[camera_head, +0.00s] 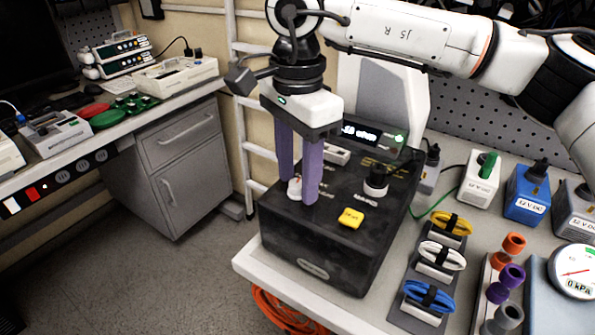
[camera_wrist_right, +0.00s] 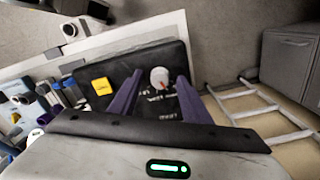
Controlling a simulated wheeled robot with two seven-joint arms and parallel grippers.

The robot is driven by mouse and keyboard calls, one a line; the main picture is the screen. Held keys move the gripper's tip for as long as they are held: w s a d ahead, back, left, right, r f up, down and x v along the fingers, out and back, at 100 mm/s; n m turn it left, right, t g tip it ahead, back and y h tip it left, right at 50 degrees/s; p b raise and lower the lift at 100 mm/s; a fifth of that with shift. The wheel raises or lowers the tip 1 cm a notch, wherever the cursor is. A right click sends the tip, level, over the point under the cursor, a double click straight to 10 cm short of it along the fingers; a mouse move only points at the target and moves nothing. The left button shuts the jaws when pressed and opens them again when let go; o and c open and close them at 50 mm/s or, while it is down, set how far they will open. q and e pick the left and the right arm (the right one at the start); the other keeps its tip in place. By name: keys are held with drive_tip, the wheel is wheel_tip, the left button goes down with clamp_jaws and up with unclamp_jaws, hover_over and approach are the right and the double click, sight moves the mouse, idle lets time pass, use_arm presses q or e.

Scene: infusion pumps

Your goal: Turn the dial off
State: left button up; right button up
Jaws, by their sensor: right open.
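A white dial (camera_head: 294,188) with a pale knob sits on the sloped top of a black pump box (camera_head: 330,248), near its left side. The near finger partly hides the dial in the head view. My left gripper is not in view.
A black knob (camera_head: 376,180), a yellow button (camera_head: 351,218) and a lit display (camera_head: 360,132) are on the same box. Cable coils (camera_head: 442,256) and power supplies (camera_head: 527,195) crowd the table to the right. A ladder-like white rail (camera_head: 243,110) stands behind.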

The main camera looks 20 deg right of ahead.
drive_tip(key=c, duration=1)
drive_tip(key=shift+c, duration=0.2)
drive_tip(key=n, duration=0.4)
drive_tip(key=shift+n, duration=2.5)
drive_tip(key=o, duration=1)
drive_tip(key=shift+o, duration=0.2)
